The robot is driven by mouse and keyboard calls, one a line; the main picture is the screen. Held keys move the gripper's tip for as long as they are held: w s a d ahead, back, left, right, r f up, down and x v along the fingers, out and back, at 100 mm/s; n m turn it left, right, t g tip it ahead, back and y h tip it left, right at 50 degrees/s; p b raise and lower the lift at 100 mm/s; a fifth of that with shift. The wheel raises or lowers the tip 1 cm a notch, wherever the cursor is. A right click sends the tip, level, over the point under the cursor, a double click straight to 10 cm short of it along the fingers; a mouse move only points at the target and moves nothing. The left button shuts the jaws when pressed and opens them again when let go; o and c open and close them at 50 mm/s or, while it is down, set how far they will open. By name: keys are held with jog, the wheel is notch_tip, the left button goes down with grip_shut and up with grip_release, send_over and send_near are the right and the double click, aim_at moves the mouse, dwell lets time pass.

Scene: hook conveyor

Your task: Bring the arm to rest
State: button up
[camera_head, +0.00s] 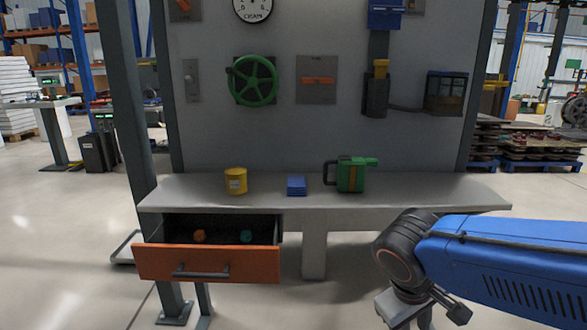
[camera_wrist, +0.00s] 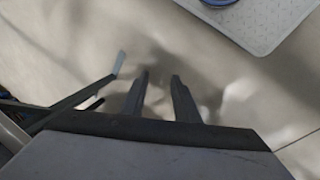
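My arm shows at the right of the head view, with a blue link (camera_head: 510,258) and a dark joint in front of the bench's right end. The arm bends downward there. In the wrist view my gripper (camera_wrist: 161,82) has its two dark fingers apart, with nothing between them. Bare floor lies beyond the fingertips. In the head view I cannot make out the fingers clearly.
The grey bench (camera_head: 420,190) carries a yellow can (camera_head: 236,181), a blue block (camera_head: 296,186) and a green-and-brown tool (camera_head: 351,174). An orange-fronted drawer (camera_head: 208,263) stands open, holding small orange and teal items. A green handwheel (camera_head: 253,80) is on the panel.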

jog(key=s+d+r+m+t+y, duration=0.2)
jog(key=s+d+m+y, duration=0.1)
jog(key=d+m, duration=0.1)
jog(key=shift+s+d+t, duration=0.35)
jog(key=shift+d+t, duration=0.05)
jog(key=shift+d, duration=0.15)
dwell(1.0)
